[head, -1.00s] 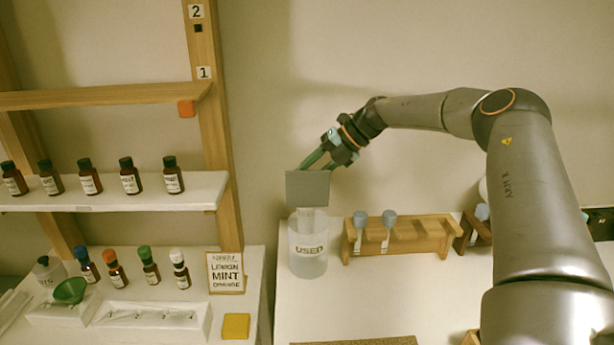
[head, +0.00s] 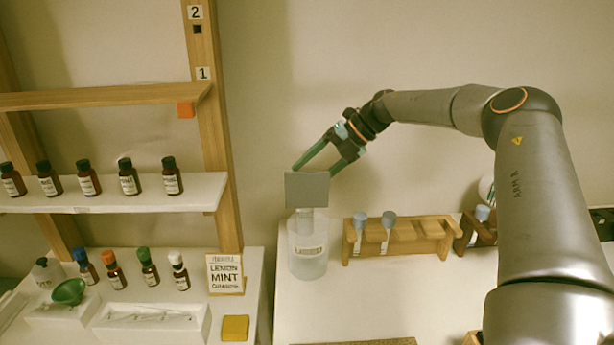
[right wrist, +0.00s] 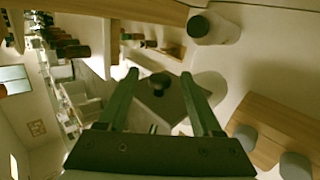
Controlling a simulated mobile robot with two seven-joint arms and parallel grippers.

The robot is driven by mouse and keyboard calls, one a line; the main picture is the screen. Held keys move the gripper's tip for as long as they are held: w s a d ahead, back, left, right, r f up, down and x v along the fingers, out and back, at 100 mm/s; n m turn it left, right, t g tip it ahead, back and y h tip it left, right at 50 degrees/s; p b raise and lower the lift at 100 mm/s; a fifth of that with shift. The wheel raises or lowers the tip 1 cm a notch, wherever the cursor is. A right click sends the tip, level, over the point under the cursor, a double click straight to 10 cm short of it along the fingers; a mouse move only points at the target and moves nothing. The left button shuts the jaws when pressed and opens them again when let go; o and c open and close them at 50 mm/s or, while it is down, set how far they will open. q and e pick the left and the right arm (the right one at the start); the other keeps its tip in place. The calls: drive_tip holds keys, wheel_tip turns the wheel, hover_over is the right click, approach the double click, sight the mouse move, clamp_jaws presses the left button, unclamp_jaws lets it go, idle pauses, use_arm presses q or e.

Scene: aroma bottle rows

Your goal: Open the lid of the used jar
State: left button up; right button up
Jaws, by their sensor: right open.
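The used jar (head: 307,262) is a translucent pale container with a label on its front, standing on the white table. Its grey square lid (head: 307,190) stands upright above the narrow neck, flat face toward the head camera. In the right wrist view the lid (right wrist: 172,108) shows as a grey plate with a dark knob (right wrist: 158,82). My right gripper (head: 314,170) is open just above and behind the lid. In the right wrist view its fingers (right wrist: 160,72) are spread on either side of the knob, with no visible grip on it. My left gripper is not in view.
A wooden rack (head: 400,240) with grey-capped vials stands right of the jar. The table in front of the jar is mostly clear.

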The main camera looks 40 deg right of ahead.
drive_tip(key=v, duration=1)
drive_tip(key=shift+s+d, duration=0.15)
drive_tip(key=shift+s, duration=0.05)
drive_tip(key=shift+r, duration=0.1)
